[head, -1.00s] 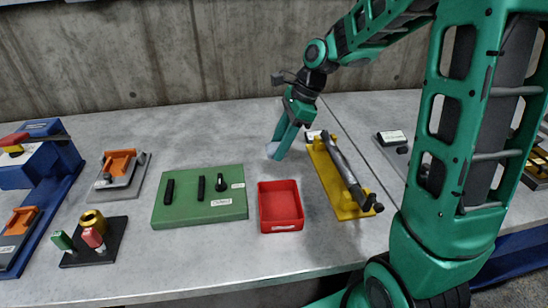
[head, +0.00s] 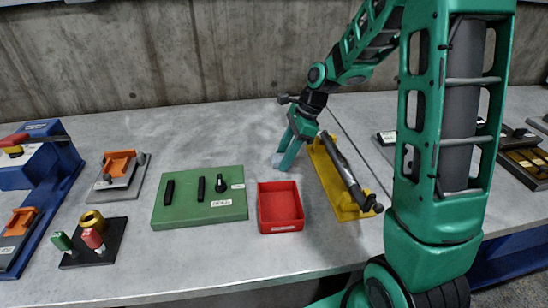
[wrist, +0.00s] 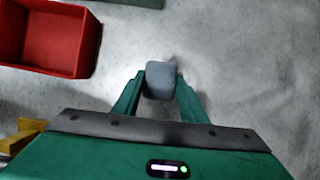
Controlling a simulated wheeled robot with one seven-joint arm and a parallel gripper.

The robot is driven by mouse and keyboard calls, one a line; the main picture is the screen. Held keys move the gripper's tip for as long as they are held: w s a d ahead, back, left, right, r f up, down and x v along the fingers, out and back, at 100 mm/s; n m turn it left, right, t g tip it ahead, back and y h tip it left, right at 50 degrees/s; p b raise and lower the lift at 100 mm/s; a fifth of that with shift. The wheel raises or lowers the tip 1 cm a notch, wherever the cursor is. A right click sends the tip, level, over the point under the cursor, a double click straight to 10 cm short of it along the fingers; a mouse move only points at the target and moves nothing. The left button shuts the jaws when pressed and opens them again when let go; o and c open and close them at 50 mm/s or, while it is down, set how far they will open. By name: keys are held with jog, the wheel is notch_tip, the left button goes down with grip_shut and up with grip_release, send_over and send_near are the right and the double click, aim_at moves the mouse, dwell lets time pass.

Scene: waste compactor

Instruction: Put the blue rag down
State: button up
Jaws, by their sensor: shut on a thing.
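The blue rag (wrist: 160,78) is a small, rounded, grey-blue piece held between the fingertips of my gripper (wrist: 158,84) in the wrist view. In the head view the rag (head: 277,161) shows as a pale patch at the tips of my gripper (head: 283,160), which points down at the grey worktop (head: 330,240) behind the red tray. The fingers are shut on the rag. It is at or just above the worktop; I cannot tell whether it touches.
An empty red tray (head: 280,226) stands in front of my gripper. A yellow stand with a grey cylinder (head: 345,168) is close on the right. A green board (head: 200,212) with black pieces lies to the left. The worktop behind the green board is clear.

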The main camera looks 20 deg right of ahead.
jog(key=shift+f, duration=0.25)
